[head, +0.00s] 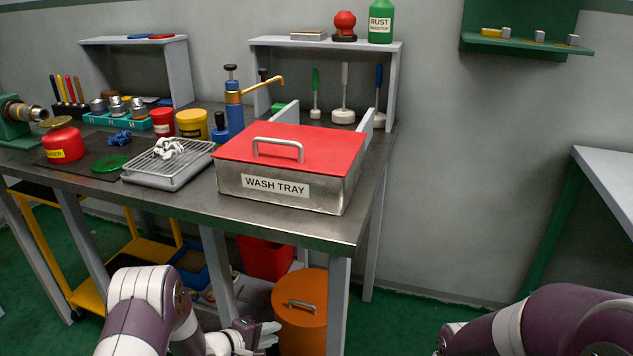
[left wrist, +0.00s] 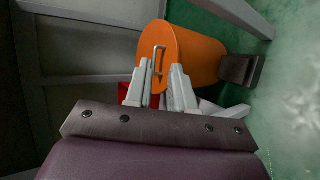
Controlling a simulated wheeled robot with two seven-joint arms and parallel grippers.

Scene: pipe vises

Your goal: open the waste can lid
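The orange waste can (head: 312,338) stands on the floor under the bench, its round lid (head: 300,288) on top. The lid has a grey bar handle (head: 301,306). In the left wrist view the can (left wrist: 200,58) lies ahead of my left gripper (left wrist: 161,72), and the handle (left wrist: 155,60) lines up with the gap between the fingers. The fingers are apart with nothing held. Whether they reach around the handle is unclear. In the head view my left gripper (head: 266,333) is low, just left of the can. My right arm shows at lower right; its gripper is out of frame.
The steel bench (head: 290,222) is above the can, with a leg (head: 338,300) beside it. A red bin (head: 265,257) stands on the lower shelf behind. A wash tray (head: 280,185) with a red lid sits on the bench. Green floor is open to the right.

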